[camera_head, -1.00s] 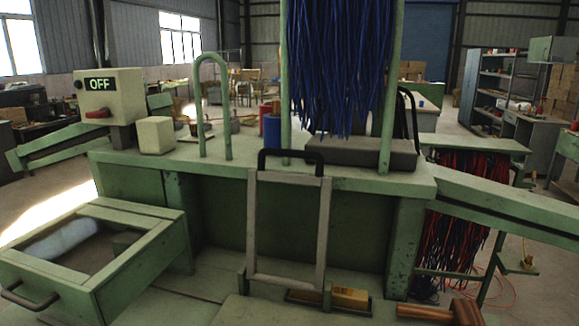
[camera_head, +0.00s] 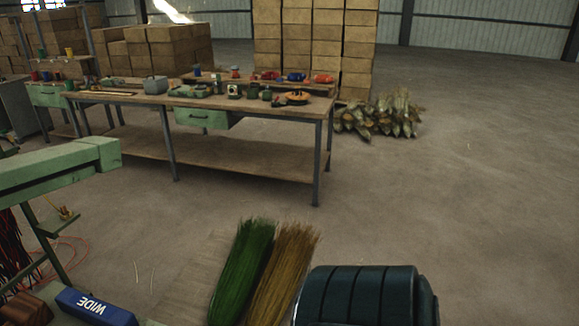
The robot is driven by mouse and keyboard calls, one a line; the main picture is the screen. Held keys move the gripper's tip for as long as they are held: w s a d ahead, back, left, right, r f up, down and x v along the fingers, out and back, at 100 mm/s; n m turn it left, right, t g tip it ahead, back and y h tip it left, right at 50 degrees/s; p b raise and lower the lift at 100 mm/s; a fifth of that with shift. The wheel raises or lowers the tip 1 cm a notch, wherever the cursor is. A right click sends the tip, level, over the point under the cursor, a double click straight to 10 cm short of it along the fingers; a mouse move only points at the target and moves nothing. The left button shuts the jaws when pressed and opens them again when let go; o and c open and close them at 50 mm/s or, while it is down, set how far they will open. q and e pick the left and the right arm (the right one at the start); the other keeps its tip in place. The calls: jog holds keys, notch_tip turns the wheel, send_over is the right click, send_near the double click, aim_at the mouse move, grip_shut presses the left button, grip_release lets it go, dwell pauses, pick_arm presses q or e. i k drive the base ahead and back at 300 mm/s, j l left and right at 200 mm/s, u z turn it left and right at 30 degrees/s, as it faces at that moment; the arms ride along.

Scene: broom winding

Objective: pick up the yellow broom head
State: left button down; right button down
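The yellow broom head (camera_head: 281,272) is a bundle of yellow-brown bristles at the bottom middle of the head view. Its bristles fan out away from me, and its near end is cut off by the lower picture edge. A green broom head (camera_head: 243,270) lies right beside it on the left, close against it. Neither of my grippers shows in the head view.
A dark teal ribbed rounded object (camera_head: 366,294) stands just right of the yellow bristles. A green machine frame (camera_head: 60,167) is at left. A workbench (camera_head: 250,104) with tools stands behind; open floor lies right.

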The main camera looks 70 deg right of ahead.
aim_at(274, 291)
jog(key=z, duration=2.15)
